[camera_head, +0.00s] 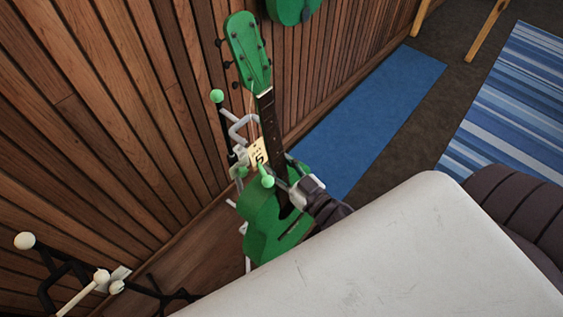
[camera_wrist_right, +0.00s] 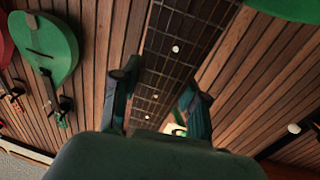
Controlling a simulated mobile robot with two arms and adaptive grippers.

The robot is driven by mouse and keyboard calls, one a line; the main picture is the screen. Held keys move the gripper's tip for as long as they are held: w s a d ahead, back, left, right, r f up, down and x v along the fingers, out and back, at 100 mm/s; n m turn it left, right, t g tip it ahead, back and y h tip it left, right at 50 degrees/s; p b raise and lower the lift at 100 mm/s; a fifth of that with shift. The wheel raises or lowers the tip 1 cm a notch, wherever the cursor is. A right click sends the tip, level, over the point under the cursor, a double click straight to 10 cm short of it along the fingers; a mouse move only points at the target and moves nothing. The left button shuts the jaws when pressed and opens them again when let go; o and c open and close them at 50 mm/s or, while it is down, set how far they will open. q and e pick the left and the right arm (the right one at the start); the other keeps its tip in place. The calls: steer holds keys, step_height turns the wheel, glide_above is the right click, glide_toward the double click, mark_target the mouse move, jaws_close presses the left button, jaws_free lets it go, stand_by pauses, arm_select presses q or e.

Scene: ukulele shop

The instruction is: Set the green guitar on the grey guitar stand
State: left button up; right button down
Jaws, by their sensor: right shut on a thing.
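The green guitar (camera_head: 262,228) stands nearly upright, its headstock toward the wall, in the head view. My right gripper (camera_head: 292,188) is at the lower neck, where it meets the body. In the right wrist view the fingers of my right gripper (camera_wrist_right: 158,88) lie on both sides of the dark fretted neck (camera_wrist_right: 180,45), shut on it. A stand with light grey tubes and green ball tips (camera_head: 240,128) is right behind the guitar, partly hidden by it. I cannot tell whether the guitar's weight rests on it. My left gripper is not in view.
A paper tag (camera_head: 258,152) hangs beside the neck. A dark stand with white ball tips (camera_head: 62,268) is at the lower left. A wood-slat wall (camera_head: 110,120) runs close behind. Another green instrument (camera_head: 290,8) hangs above. A blue mat (camera_head: 375,115) lies on open floor.

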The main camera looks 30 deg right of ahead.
steer(key=shift+w+a+r, duration=0.1)
steer(key=shift+w+r, duration=0.1)
steer(key=shift+w, duration=0.05)
stand_by(0.5)
steer(key=x, duration=0.6)
steer(key=shift+a+f, duration=0.3)
steer(key=shift+a, duration=0.1)
stand_by(0.7)
stand_by(0.7)
